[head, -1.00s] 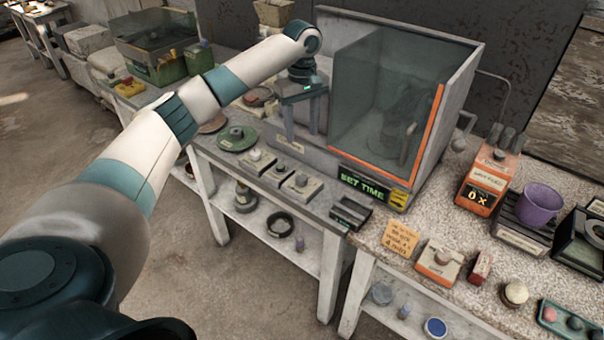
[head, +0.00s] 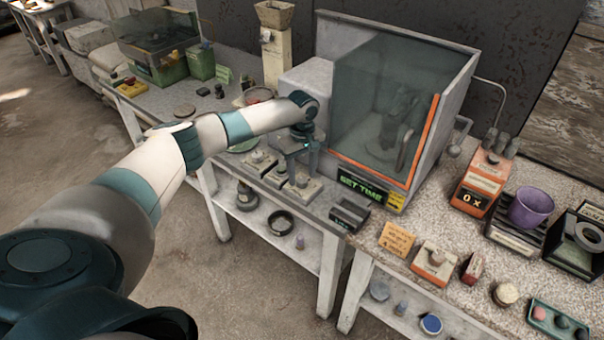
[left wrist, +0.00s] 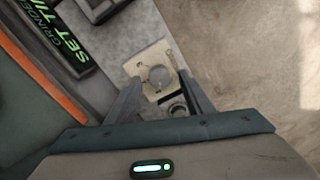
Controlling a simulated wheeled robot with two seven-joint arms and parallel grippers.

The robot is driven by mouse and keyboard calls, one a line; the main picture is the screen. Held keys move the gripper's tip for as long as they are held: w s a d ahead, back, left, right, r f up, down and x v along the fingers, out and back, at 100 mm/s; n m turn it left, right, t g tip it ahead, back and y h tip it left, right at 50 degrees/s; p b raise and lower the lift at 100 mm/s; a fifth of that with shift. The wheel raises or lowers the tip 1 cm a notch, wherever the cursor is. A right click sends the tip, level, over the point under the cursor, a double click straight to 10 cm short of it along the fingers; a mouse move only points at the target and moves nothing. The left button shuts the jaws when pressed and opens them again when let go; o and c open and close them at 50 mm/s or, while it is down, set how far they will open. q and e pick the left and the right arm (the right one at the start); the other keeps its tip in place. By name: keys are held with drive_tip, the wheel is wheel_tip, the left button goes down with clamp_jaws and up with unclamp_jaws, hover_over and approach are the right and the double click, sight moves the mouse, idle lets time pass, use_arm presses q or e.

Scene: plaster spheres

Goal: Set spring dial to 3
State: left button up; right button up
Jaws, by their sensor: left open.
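A row of small pale boxes with round grey knobs stands on the bench in front of the grey machine; I cannot read their labels, so I cannot tell which is the spring dial. The rightmost dial box (head: 302,190) is under my left gripper (head: 298,172), which points down, open and empty. In the left wrist view, this dial's knob (left wrist: 159,76) shows between the two fingertips (left wrist: 163,84), with no clear contact. A second dial (left wrist: 177,110) is partly hidden by the gripper. My right gripper is out of view.
The glass-sided machine (head: 395,110) with an orange edge stands right behind the dials. Its "SET TIME" display (head: 360,187) and a dark tray (head: 349,215) are to their right. An orange box with a knob (head: 435,262) and a purple cup (head: 531,207) stand farther right.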

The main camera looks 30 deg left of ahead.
use_arm(q)
drive_tip(key=shift+f, duration=0.85)
drive_tip(key=c, duration=1)
drive_tip(key=shift+c, duration=0.2)
